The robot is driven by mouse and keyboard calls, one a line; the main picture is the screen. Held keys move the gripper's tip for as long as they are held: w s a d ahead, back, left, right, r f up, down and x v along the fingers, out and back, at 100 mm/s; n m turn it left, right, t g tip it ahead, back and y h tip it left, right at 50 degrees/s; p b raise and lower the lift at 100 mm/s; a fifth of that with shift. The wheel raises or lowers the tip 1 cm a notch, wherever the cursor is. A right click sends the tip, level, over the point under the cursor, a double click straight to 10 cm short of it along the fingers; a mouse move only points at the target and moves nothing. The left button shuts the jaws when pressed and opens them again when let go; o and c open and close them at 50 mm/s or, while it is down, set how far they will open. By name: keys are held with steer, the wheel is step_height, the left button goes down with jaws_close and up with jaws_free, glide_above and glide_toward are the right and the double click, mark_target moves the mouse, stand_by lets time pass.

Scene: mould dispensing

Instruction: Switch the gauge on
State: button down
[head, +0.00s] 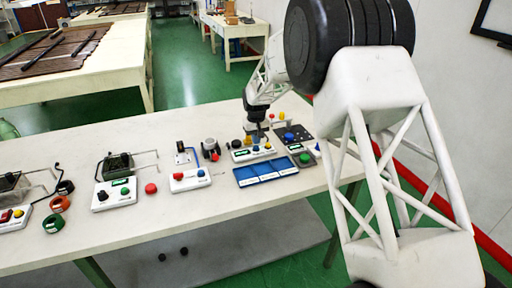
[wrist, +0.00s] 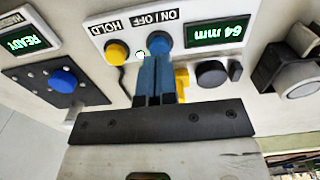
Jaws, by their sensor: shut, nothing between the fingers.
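The gauge is a white box (head: 241,156) near the table's right end. In the wrist view its panel (wrist: 135,18) carries a lit green display (wrist: 216,33) reading "64 mm". A blue button (wrist: 159,42) sits under the label "ON | OFF", and a yellow button (wrist: 117,52) under "HOLD". My gripper (wrist: 154,62) is shut and empty, its blue fingertips together at the blue button's lower edge. The fingertips hide part of that button, and I cannot tell whether they touch it. In the head view my gripper (head: 257,139) is over the gauge.
A black plate with a blue knob (wrist: 63,81) and a "READY" display (wrist: 22,41) are beside the gauge. A dark round knob (wrist: 212,74) is on the other side. A blue tray (head: 265,183) lies in front. A white box with red and blue buttons (head: 190,182) stands left.

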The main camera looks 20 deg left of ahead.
mark_target(257, 147)
step_height(257, 147, up, 10)
steer(key=shift+f, duration=0.25)
stand_by(1.1)
stand_by(0.8)
steer(key=s+d+r+m, duration=0.1)
steer(key=s+d+r, duration=0.45)
steer(key=d, duration=0.65)
steer(key=s+d+r+m+t, duration=0.15)
steer(key=s+d+r, duration=0.35)
steer(key=d, duration=0.7)
steer(key=s+d+r+m, duration=0.2)
steer(key=s+d+r, duration=0.3)
steer(key=d, duration=0.7)
steer(key=s+d+r+m, duration=0.2)
steer(key=s+d, duration=1.1)
steer(key=s, duration=0.1)
steer(key=s+d+f+m, duration=0.1)
steer(key=s+d+f, duration=0.1)
steer(key=s, duration=0.4)
steer(key=s+d+f, duration=0.1)
steer(key=s+d, duration=0.3)
steer(key=s, duration=0.2)
steer(key=s+d+f+m+t, duration=0.1)
steer(key=s+d+f, duration=0.1)
steer(key=s, duration=0.4)
steer(key=shift+d+f+m, duration=0.3)
steer(key=shift+d+m, duration=0.05)
steer(key=shift+d, duration=0.1)
